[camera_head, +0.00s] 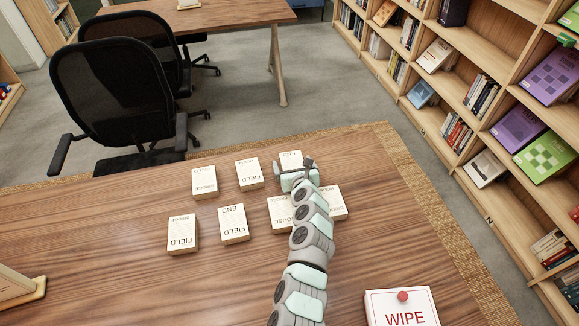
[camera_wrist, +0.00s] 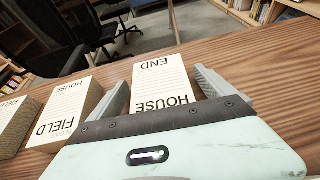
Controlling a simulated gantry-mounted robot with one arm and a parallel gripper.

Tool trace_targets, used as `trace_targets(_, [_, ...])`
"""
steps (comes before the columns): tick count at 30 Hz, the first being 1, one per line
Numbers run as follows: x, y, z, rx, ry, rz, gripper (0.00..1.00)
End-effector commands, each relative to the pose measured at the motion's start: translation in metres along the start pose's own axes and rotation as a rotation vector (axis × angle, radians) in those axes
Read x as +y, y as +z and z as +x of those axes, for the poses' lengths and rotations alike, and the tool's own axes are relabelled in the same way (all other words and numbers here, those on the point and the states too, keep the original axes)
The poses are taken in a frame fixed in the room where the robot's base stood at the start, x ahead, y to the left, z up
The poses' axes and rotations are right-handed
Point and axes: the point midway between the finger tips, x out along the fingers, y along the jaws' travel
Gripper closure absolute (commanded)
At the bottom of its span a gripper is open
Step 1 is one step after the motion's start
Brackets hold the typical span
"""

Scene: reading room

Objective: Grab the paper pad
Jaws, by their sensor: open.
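Several cream paper pads with printed words lie in two rows on the wooden table (camera_head: 120,215). The far-row pad at right (camera_head: 291,156) reads END at its far edge; in the wrist view this pad (camera_wrist: 164,75) reads END and HOUSE. My gripper (camera_head: 297,165) is at this pad's near side, hiding part of it. In the wrist view my gripper (camera_wrist: 161,80) is open, with one finger on each side of the pad and the palm covering its near end. I cannot tell whether the fingers touch it.
Other pads stand close by: a FIELD pad (camera_head: 249,174) to the left, and near-row pads (camera_head: 280,213) partly behind my arm. A white WIPE box (camera_head: 400,308) with a red knob is at the near right. Black chairs (camera_head: 113,95) stand beyond the table; bookshelves (camera_head: 470,70) line the right.

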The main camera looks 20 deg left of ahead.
Motion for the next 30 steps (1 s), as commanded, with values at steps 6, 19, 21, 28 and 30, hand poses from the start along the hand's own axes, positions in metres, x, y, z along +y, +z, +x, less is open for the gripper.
trace_targets(6, [-0.0004,0.0005,0.0002,0.000,-0.001,0.000,0.06])
trace_targets(19, [-0.0005,0.0004,0.0001,0.000,-0.001,0.000,0.40])
trace_targets(21, [-0.0005,0.0003,0.0001,0.000,-0.001,0.000,0.46])
trace_targets(28, [-0.0006,0.0003,0.0001,0.000,-0.001,-0.001,0.64])
trace_targets(30, [-0.0006,0.0002,0.0001,0.000,-0.001,-0.001,0.70])
